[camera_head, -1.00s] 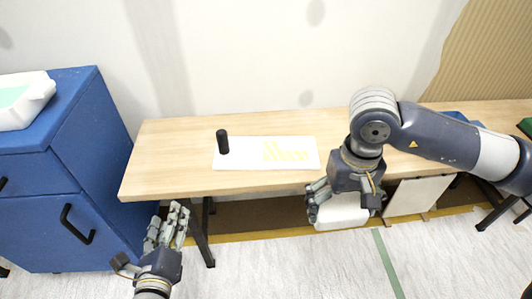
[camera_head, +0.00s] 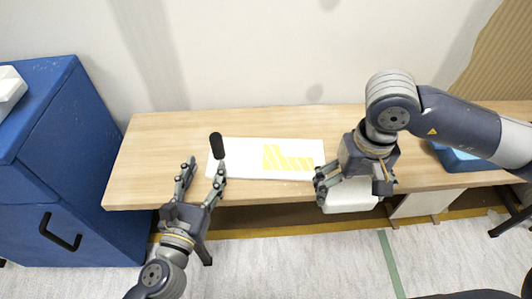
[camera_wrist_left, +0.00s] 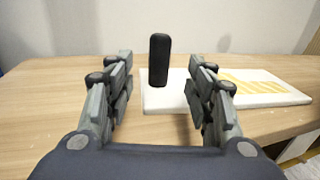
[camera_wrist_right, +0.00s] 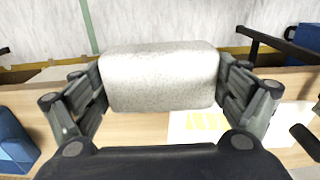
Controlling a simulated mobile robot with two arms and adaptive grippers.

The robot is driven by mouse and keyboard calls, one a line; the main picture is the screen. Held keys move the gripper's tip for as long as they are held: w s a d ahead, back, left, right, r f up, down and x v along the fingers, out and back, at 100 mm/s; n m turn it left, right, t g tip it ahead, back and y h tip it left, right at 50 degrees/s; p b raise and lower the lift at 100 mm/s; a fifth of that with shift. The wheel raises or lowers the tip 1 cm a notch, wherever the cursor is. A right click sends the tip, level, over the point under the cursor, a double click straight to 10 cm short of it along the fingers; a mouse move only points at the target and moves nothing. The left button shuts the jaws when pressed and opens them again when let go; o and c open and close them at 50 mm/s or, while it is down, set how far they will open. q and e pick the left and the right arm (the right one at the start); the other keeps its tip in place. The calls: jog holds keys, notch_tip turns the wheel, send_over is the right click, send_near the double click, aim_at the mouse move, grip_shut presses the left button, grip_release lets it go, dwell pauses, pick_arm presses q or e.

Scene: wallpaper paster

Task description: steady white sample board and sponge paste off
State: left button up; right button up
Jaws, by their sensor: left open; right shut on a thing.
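The white sample board (camera_head: 235,167) lies flat on the wooden table, with yellow paste (camera_head: 285,160) on its right part. A black upright handle (camera_head: 216,146) stands at the board's left end. My left gripper (camera_head: 202,168) is open at the table's front edge; in the left wrist view the black handle (camera_wrist_left: 159,60) stands ahead, between the open fingers but beyond them. My right gripper (camera_head: 322,180) is shut on a pale speckled sponge (camera_wrist_right: 160,78), held at the table's front edge, right of the board. In the right wrist view the board (camera_wrist_right: 240,128) shows below the sponge.
The wooden table (camera_head: 150,150) has free room left of the board. A blue cabinet (camera_head: 70,160) stands on the left with a white container (camera_head: 8,88) on top. A blue object (camera_head: 458,160) lies on the table at the right. A pale panel leans below the table.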

aim_at(215, 148)
pick_arm(q)
jog(key=x, duration=0.9)
jog(key=shift+p, duration=0.4)
grip_shut()
grip_release()
jog(key=shift+s, duration=0.1)
jog(key=shift+v, duration=0.85)
